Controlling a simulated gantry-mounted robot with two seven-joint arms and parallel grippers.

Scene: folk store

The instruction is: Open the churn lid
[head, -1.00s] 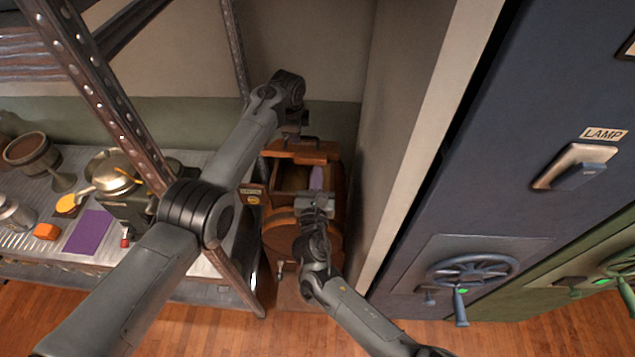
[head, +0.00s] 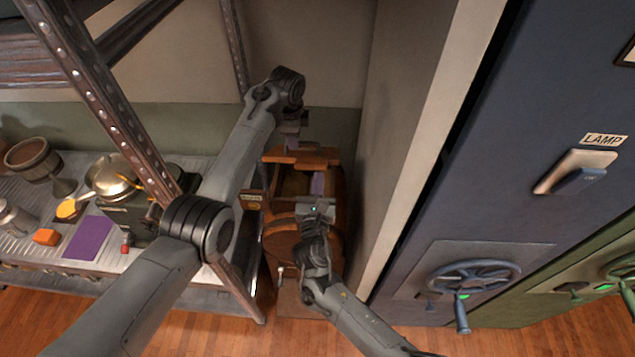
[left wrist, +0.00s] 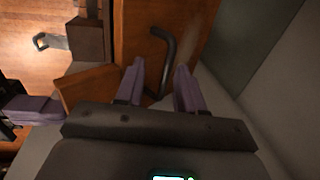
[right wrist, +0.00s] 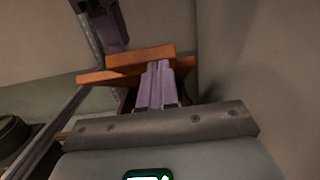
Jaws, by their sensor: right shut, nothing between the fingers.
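The wooden churn (head: 282,236) stands in the gap between the shelf and the wall. Its top shows a dark opening (head: 292,184). A flat orange-brown board, seemingly the lid (head: 300,156), stands at the far side of that opening, and its tilt is hard to tell. It also shows in the right wrist view (right wrist: 125,66). My left gripper (head: 292,145) is above this board. Its fingers (left wrist: 160,82) are apart, with a dark bent handle (left wrist: 166,45) beyond and between them. My right gripper (head: 317,183) is shut and empty over the opening, its fingertips (right wrist: 156,68) near the board.
A metal shelf (head: 165,262) with a pot (head: 112,178), a wooden goblet (head: 35,160) and a purple cloth (head: 88,237) stands to the left. A pale wall (head: 395,150) is close on the right, beside the blue door (head: 530,200) with a handwheel. Room around the churn is narrow.

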